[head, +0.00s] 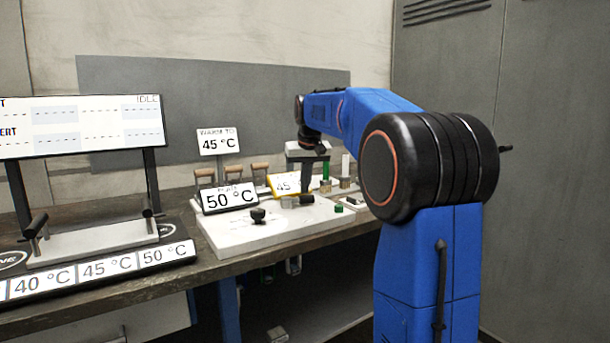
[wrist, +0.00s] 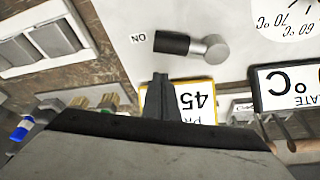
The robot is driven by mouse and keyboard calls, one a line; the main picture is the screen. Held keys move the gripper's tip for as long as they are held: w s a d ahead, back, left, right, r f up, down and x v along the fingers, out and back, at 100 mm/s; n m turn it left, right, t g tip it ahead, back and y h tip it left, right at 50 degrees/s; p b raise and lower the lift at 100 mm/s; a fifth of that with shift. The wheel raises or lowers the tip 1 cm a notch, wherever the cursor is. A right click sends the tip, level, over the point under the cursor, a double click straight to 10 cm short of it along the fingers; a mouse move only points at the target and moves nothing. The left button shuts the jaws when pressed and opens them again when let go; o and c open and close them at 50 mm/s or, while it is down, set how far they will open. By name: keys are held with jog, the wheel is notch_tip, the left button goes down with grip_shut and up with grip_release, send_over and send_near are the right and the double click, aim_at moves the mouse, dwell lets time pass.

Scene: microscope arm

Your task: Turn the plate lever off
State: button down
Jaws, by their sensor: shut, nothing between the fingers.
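The plate lever has a black grip and a round grey hub; in the wrist view the lever (wrist: 185,45) lies on the white panel with its grip pointing left, toward the printed "ON". In the head view the lever (head: 289,202) is a small dark shape on the white plate unit (head: 270,232), near the yellow-framed "45" card (head: 283,184). My gripper (wrist: 159,82) is shut and empty, its fingertips just beside the grip in the wrist picture. Whether they touch it I cannot tell. In the head view my gripper (head: 307,172) hangs above the unit's back part.
A "PLATE 50 °C" display (head: 228,197) and a black knob (head: 258,216) are left of the lever. Several wooden-handled tools (head: 232,173) and a "WARM TO 45 °C" sign (head: 217,141) stand behind. Green-topped items (head: 326,172) stand right of my gripper.

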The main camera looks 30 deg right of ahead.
aim_at(310, 197)
jog(key=shift+s+a, duration=0.25)
jog(key=shift+s, duration=0.5)
jog(key=shift+s+a, duration=0.2)
jog(key=shift+s, duration=0.55)
jog(key=shift+s+m, duration=0.35)
jog(key=shift+m, duration=0.25)
jog(key=s+m, duration=0.1)
jog(key=m, duration=0.1)
jog(key=s+a+m+g+h, duration=0.1)
jog(key=m, duration=0.1)
jog(key=shift+s+h, duration=0.2)
jog(key=shift+h, duration=0.1)
jog(key=m, duration=0.1)
jog(key=s+a+m, duration=0.1)
jog(key=m+g, duration=0.1)
jog(key=shift+s+a+m+h, duration=0.25)
jog(key=shift+s+m+h, duration=0.1)
jog(key=shift+m+h, duration=0.05)
jog(key=shift+s+a+m+g, duration=0.45)
jog(key=shift+a+m, duration=0.15)
jog(key=shift+m, duration=0.6)
jog(key=shift+s+a, duration=0.35)
jog(key=shift+a, duration=0.5)
